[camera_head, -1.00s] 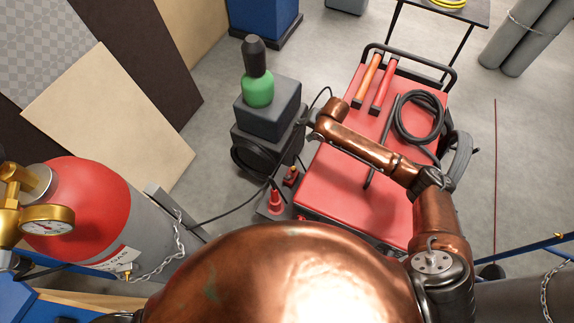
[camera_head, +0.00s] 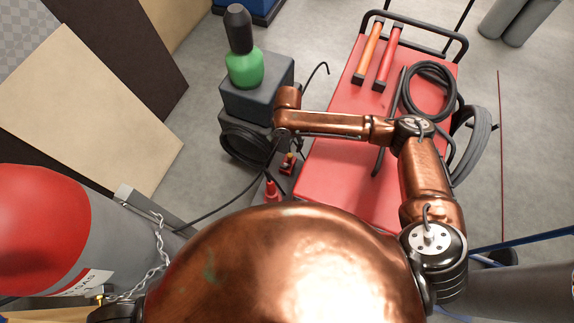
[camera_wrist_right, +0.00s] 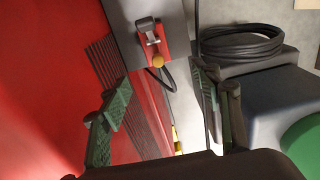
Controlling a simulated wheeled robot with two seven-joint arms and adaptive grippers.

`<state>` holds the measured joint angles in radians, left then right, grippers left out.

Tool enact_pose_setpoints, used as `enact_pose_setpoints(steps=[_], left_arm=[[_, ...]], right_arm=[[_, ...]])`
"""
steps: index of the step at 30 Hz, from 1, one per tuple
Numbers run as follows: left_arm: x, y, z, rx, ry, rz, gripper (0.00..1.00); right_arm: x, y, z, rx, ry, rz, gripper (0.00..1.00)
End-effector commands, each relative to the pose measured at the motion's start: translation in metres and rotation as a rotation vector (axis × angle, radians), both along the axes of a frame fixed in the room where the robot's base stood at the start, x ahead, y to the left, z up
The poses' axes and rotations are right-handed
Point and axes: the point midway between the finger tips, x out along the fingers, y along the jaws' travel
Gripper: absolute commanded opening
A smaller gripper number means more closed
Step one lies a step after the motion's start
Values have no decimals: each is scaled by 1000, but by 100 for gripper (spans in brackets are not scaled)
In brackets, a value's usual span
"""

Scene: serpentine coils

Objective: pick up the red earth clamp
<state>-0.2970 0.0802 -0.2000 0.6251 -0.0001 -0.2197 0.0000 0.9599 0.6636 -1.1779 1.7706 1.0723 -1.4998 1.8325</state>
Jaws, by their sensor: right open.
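A small red clamp-like piece with a metal lever and a yellow knob (camera_wrist_right: 153,42) sits against a grey plate (camera_wrist_right: 130,20) at the top of the right wrist view. I take it for the earth clamp. In the head view, a small red piece (camera_head: 288,164) lies low beside the red cart, just below my right gripper (camera_head: 283,136). In the right wrist view my right gripper (camera_wrist_right: 163,92) is open, its green-padded fingers wide apart with nothing between them. The red piece lies beyond the fingertips, apart from them. My left gripper is not in view.
The red cart (camera_head: 330,190) is close on the right, with a black cable coil (camera_head: 430,90) and two rods on top. A dark box (camera_head: 255,95) with a green bottle (camera_head: 244,68) stands left. Another red piece (camera_head: 271,190) and loose cables are near.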

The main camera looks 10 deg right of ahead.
Motion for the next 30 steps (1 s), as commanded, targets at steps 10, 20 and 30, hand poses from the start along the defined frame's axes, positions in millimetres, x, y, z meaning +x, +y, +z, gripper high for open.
enact_pose_setpoints(steps=[10, 20, 30], left_arm=[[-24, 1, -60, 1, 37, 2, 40], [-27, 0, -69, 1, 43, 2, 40], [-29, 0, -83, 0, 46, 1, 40]], right_arm=[[-3, -1, -74, 1, 26, -1, 58], [-3, -1, -100, 1, 28, -1, 58], [-6, -3, -139, -1, 29, 0, 58]])
